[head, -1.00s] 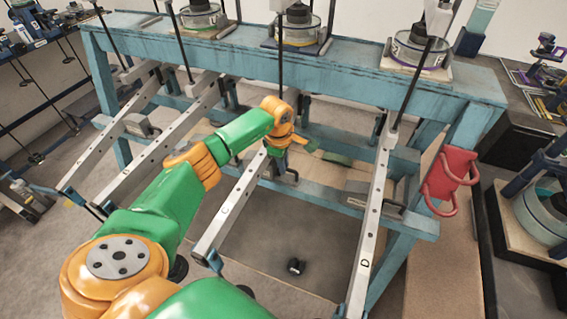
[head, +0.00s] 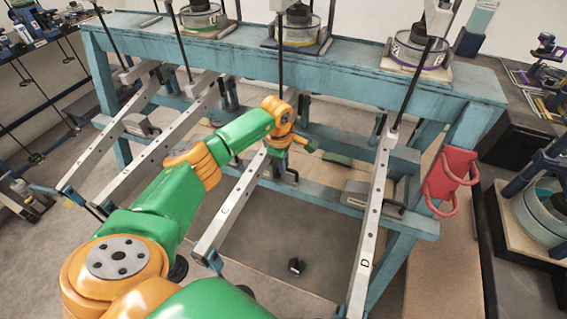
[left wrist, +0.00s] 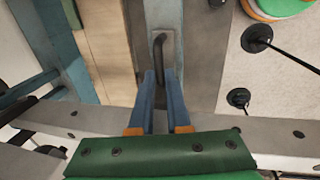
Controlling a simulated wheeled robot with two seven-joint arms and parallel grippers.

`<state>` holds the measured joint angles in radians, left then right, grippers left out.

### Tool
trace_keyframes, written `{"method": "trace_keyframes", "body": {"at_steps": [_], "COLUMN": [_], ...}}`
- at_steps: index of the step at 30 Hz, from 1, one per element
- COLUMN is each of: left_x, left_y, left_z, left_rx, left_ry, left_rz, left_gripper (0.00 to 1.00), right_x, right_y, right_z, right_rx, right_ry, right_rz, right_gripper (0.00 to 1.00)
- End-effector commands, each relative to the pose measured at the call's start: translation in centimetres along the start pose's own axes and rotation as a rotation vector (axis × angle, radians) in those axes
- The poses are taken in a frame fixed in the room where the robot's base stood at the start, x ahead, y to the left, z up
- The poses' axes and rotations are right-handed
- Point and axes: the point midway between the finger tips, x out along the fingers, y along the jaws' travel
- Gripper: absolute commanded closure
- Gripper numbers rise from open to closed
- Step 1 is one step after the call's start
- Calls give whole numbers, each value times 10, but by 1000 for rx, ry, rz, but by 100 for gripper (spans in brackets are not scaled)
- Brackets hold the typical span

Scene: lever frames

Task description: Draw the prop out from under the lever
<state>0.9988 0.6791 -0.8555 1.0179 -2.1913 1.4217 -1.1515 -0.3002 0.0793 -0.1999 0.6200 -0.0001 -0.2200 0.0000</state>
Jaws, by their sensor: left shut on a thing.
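Lever C (head: 226,212) is a long pale bar with holes, running from the blue frame down toward me. My left gripper (left wrist: 161,75) has its two blue fingers closed around the dark bent handle (left wrist: 158,46) of a grey prop (left wrist: 166,14). The lever (left wrist: 245,123) crosses the wrist view below the fingers. In the head view my left gripper (head: 284,172) is beside lever C near the lower beam, partly hidden by my wrist. The held prop is mostly hidden there. My right gripper is not in view.
Lever D (head: 368,235) stands to the right, with a grey block (head: 360,192) beside it. More levers (head: 150,165) lie to the left. The blue frame (head: 330,75) spans the back. A red handled piece (head: 450,178) hangs right. A small black object (head: 296,266) lies on the dark mat.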

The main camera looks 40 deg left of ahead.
Motion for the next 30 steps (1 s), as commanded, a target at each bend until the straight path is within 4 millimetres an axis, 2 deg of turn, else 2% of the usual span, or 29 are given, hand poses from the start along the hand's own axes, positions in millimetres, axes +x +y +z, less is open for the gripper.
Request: {"method": "trace_keyframes", "body": {"at_steps": [2,9,12,17,25,26,27,29,30], "left_x": [1,5,5,1,0,0,0,0,0], "left_y": [0,-1,-2,-1,-1,-1,-1,-1,-1], "left_z": [10,72,90,105,105,105,105,105,105], "left_rx": [5,7,5,4,2,2,2,2,2], "left_ry": [-3,-10,-7,-6,-6,-5,-5,-5,-4], "left_rz": [1,1,0,0,-1,-1,-1,-1,-1], "left_gripper": [100,100,100,100,100,82,72,55,55], "right_x": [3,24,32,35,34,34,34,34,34], "right_y": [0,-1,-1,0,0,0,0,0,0], "right_z": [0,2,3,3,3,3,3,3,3], "right_rx": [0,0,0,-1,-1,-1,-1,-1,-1], "right_ry": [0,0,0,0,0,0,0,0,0], "right_rz": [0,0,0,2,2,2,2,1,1], "right_gripper": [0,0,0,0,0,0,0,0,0]}}
